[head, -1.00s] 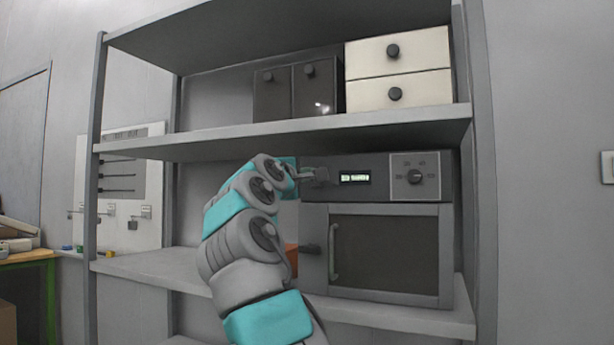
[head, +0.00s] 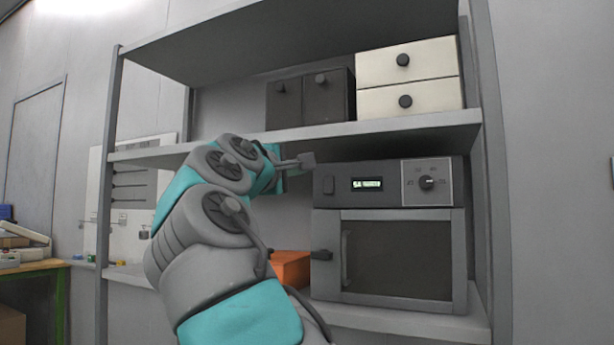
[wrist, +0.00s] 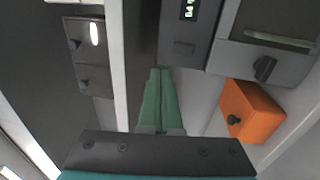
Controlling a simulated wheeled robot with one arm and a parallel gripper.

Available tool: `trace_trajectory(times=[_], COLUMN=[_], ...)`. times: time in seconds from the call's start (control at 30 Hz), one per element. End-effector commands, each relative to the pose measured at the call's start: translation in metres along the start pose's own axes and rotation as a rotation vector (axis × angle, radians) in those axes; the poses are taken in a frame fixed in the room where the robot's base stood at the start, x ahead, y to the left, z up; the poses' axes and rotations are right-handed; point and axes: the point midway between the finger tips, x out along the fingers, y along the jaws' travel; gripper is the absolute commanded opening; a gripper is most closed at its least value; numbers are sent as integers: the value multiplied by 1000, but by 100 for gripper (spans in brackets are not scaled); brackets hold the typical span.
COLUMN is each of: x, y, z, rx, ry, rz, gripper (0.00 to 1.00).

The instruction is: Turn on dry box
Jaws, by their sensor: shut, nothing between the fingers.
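The dry box (head: 390,215) is a dark grey unit on the middle shelf in the head view, with its door shut. Its top panel has a small rocker-like switch (head: 328,185) at the left, a lit display (head: 367,184) with small, hard-to-read text, and a round dial (head: 427,183) at the right. My gripper (head: 306,160) is shut and empty, just left of and above the switch, apart from it in the picture. In the wrist view, my green fingers (wrist: 159,72) are together, beside the panel carrying the switch (wrist: 184,47) and display (wrist: 188,9).
An orange box (head: 291,269) sits left of the dry box on the same shelf. The shelf above (head: 400,130) lies close over my gripper and holds a dark cabinet (head: 312,98) and white drawers (head: 408,75). A shelf post (head: 492,170) stands at the right.

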Motion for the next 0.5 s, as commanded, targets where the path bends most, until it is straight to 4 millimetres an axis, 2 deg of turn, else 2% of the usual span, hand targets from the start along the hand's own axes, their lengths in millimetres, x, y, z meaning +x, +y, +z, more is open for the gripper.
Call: trace_trajectory(times=[0.1,0.2,0.5], x=[-15,-21,-25], y=[5,6,6], z=[0,0,0], rx=[-2,-2,-1], ry=[0,0,-1], rz=[1,0,-2], gripper=[0,0,0])
